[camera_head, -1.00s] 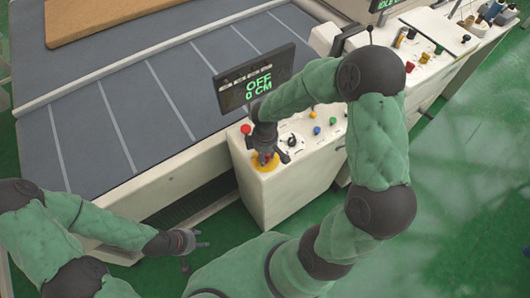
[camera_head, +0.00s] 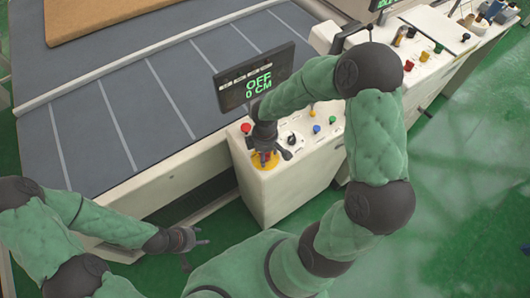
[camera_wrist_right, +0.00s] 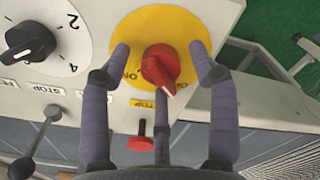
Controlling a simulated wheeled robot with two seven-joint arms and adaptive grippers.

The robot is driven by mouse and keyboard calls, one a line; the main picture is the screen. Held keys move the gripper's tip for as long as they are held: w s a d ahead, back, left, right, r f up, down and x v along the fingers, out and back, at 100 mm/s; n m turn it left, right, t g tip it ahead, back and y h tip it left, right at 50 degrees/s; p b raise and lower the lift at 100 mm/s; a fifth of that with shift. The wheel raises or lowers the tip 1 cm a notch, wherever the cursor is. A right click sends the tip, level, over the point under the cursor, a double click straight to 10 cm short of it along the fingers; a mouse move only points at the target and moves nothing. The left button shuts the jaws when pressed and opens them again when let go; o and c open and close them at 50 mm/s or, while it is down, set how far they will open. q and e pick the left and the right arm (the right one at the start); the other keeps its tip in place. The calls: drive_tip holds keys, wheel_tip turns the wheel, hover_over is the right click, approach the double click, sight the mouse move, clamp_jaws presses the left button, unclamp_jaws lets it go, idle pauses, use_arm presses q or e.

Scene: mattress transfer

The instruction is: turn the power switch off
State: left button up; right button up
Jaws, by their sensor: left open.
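The power switch is a red knob (camera_wrist_right: 161,68) on a round yellow plate (camera_wrist_right: 190,24) on the control box, with a pointed end toward the lower right in the right wrist view. My right gripper (camera_wrist_right: 160,47) is over it, its fingers spread on both sides of the knob with visible gaps. In the head view, my right gripper (camera_head: 266,152) reaches down onto the yellow plate (camera_head: 262,167) and partly hides the knob. My left gripper (camera_head: 188,244) is open and empty, low at the left, away from the box.
The white control box (camera_head: 285,195) carries a screen (camera_head: 256,79) reading OFF 0 CM, plus several coloured buttons. The wrist view shows a black dial (camera_wrist_right: 30,42) and a red button (camera_wrist_right: 140,143) near the switch. A grey conveyor bed (camera_head: 130,100) holds a tan mattress (camera_head: 95,17).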

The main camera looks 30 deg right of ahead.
drive_tip(key=shift+r, duration=0.1)
wheel_tip(320, 180, up, 12)
idle(0.6)
idle(0.5)
